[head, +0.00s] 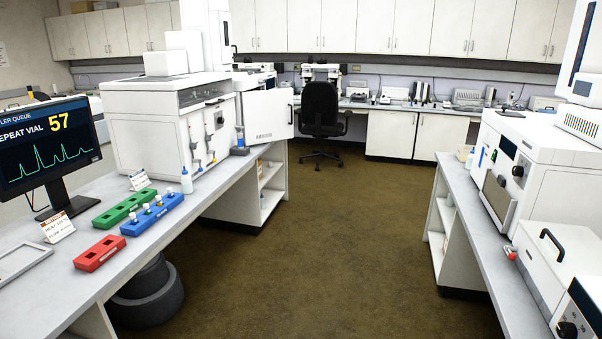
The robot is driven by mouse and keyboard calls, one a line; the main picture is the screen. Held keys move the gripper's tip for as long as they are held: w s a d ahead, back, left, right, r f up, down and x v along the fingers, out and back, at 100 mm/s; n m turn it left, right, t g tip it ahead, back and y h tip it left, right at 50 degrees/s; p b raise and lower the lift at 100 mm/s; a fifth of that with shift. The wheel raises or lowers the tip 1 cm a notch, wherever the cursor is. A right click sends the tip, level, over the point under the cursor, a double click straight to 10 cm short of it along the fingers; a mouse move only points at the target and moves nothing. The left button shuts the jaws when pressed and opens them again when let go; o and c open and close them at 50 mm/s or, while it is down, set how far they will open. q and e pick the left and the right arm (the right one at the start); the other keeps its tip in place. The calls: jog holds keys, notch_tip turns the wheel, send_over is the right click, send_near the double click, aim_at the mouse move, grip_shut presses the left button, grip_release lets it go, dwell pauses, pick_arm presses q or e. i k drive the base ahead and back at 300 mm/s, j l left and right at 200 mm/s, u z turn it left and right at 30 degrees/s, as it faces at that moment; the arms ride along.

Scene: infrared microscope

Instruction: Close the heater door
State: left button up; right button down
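A white door panel (266,118) with a dark vertical handle (291,114) stands swung open at the far end of the left bench, beside a large white instrument (150,130). It sticks out past the bench edge toward the aisle. Its hinge side is near the instrument's right end; the opening behind it is mostly hidden. I cannot tell for certain that this unit is the heater. On the right bench, a white unit has a dark front panel (497,196) that looks tilted outward; I cannot tell if it is a door. Neither gripper is in view.
The left bench (75,245) holds a monitor (50,140) and red (100,253), green (124,207) and blue (150,214) racks. A black chair (320,110) stands at the back. The brown floor between the benches is clear.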

aim_at(268, 115)
jog(key=i, duration=2.5)
